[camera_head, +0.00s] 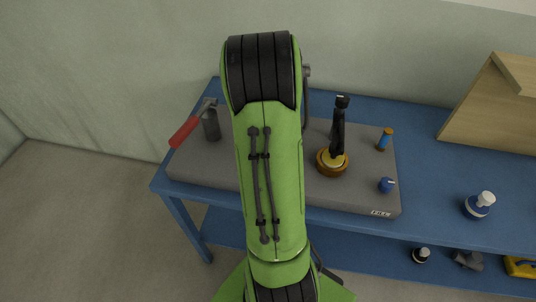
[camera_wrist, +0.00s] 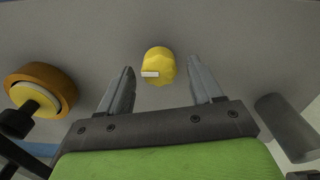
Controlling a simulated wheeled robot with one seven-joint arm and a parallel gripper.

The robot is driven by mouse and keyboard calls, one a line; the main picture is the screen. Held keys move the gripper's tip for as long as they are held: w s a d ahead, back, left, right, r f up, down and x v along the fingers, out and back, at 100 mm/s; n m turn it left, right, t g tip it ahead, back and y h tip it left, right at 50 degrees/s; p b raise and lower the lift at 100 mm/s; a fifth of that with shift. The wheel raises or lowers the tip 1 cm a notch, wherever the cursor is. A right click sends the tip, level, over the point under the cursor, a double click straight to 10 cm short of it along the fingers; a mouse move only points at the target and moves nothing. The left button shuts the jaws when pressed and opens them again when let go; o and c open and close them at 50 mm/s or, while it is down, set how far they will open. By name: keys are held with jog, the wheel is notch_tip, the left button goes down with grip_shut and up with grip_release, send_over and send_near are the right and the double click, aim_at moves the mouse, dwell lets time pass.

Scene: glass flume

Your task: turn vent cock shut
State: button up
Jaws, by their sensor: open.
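A yellow faceted knob (camera_wrist: 162,58) with a small white bar on it stands out from a grey panel in the wrist view. It lies between and just beyond the fingertips of my gripper (camera_wrist: 160,66). The fingers are open, with a gap on each side of the knob. A red-handled lever (camera_head: 185,132) reaches from a dark cylinder (camera_head: 211,125) at the left of the head view. In the head view my arm hides both the gripper and the yellow knob.
The grey slab (camera_head: 364,200) lies on a blue table (camera_head: 430,222). A brown round base (camera_head: 332,169) with a black upright, a blue-and-orange fitting (camera_head: 385,139) and a blue knob (camera_head: 386,185) stand on its right. A blue-and-white bottle (camera_head: 479,205) and wooden box (camera_head: 495,112) are farther right.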

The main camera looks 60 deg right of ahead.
jog(key=shift+r, duration=0.1)
notch_tip(320, 180, up, 16)
jog(key=p, duration=0.4)
jog(key=shift+f, duration=0.2)
jog(key=w+a+r+n+t, duration=0.2)
jog(key=a+r+n, duration=0.2)
jog(key=a, duration=0.7)
jog(key=s+a+n+t, duration=0.1)
jog(key=s+a+n, duration=0.2)
jog(key=a, duration=0.5)
jog(key=s+a+r+n+t, duration=0.1)
jog(key=s+a+n, duration=0.3)
jog(key=a, duration=0.4)
jog(key=shift+s+a+r+t, duration=0.2)
jog(key=shift+s+t, duration=0.1)
jog(key=shift+t, duration=0.5)
